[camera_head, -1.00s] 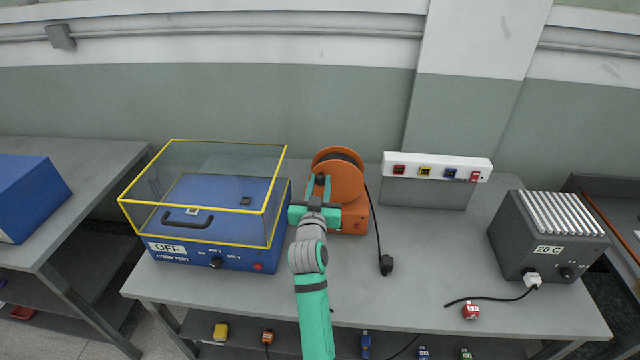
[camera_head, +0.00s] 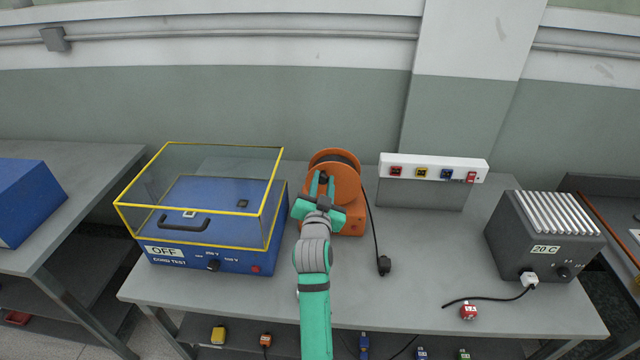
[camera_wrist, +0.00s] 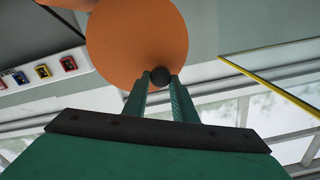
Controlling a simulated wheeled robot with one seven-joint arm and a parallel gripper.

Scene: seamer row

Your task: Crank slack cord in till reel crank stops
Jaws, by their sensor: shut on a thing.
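The orange cord reel (camera_head: 346,184) stands on the bench, with a round orange disc facing me. It also shows in the wrist view (camera_wrist: 135,38). My gripper (camera_head: 321,186) is at the front of the disc, and in the wrist view (camera_wrist: 160,80) its two fingers are shut on the dark round crank knob (camera_wrist: 160,76). The rest of the crank is hidden behind my fingers. A black cord (camera_head: 374,225) runs down from the reel's right side to a black plug (camera_head: 384,265) lying on the bench.
A blue cord tester (camera_head: 205,258) marked OFF, with a yellow-edged clear cover, stands close on the left. A white socket strip (camera_head: 434,168) stands behind on the right. A dark grey box (camera_head: 545,240) marked 20 C is further right. The bench's middle front is clear.

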